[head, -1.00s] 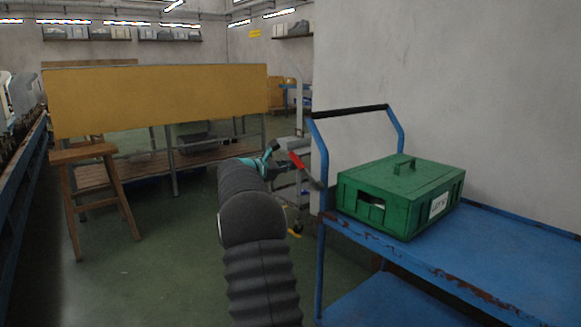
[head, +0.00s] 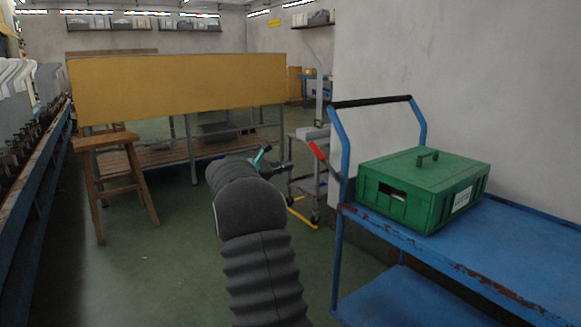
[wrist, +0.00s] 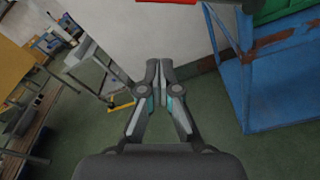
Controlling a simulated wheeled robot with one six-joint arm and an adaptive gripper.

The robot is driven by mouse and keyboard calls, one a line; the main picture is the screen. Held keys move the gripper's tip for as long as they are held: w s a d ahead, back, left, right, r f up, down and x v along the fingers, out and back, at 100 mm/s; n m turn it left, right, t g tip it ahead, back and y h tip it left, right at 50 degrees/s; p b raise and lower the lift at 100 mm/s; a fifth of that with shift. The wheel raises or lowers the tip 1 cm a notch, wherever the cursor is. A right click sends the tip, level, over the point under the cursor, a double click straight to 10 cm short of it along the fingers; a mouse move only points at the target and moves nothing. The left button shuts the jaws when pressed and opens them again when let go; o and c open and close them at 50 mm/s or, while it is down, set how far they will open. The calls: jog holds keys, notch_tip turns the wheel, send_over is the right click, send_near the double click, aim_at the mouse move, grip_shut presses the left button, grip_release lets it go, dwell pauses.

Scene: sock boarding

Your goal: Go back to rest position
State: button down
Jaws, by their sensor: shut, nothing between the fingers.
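My gripper (wrist: 160,68) is shut and empty, its two fingers together in the wrist view, over open green floor. In the head view my arm stretches forward from the bottom middle, and my gripper (head: 284,167) shows partly beyond it. No sock shows in either view.
A blue cart (head: 480,245) at the right bears a closed green box (head: 420,190). A wooden stool (head: 112,165) and a yellow-panelled table (head: 165,88) stand ahead left. A grey stand (head: 312,165) is beyond my gripper. A long machine (head: 40,165) lines the left. Floor between is clear.

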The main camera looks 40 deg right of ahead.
dwell(0.6)
jog(key=s+a+f+m+y, duration=0.2)
jog(key=f, duration=0.4)
jog(key=s+a+f+m+y, duration=0.1)
jog(key=a+f+m+y, duration=0.1)
jog(key=f, duration=0.4)
jog(key=s+a+f+m+y, duration=0.2)
jog(key=s+a+m+y, duration=0.15)
jog(key=s+a, duration=0.35)
jog(key=s+a+r+m+t+y+p, duration=0.1)
jog(key=s+a+r+t+y, duration=0.1)
jog(key=s+a, duration=0.6)
jog(key=s+a+r+m+t+y+p, duration=0.1)
jog(key=s+a+r+m+t+y, duration=0.1)
jog(key=s+a, duration=0.6)
jog(key=s+a+r+m+t+y+p, duration=0.1)
jog(key=s+a+r+y, duration=0.3)
jog(key=a, duration=1.5)
jog(key=s+t+y+p, duration=0.1)
jog(key=s, duration=0.3)
jog(key=shift+s+m+t, duration=0.35)
jog(key=shift+t, duration=0.05)
jog(key=shift+d, duration=0.1)
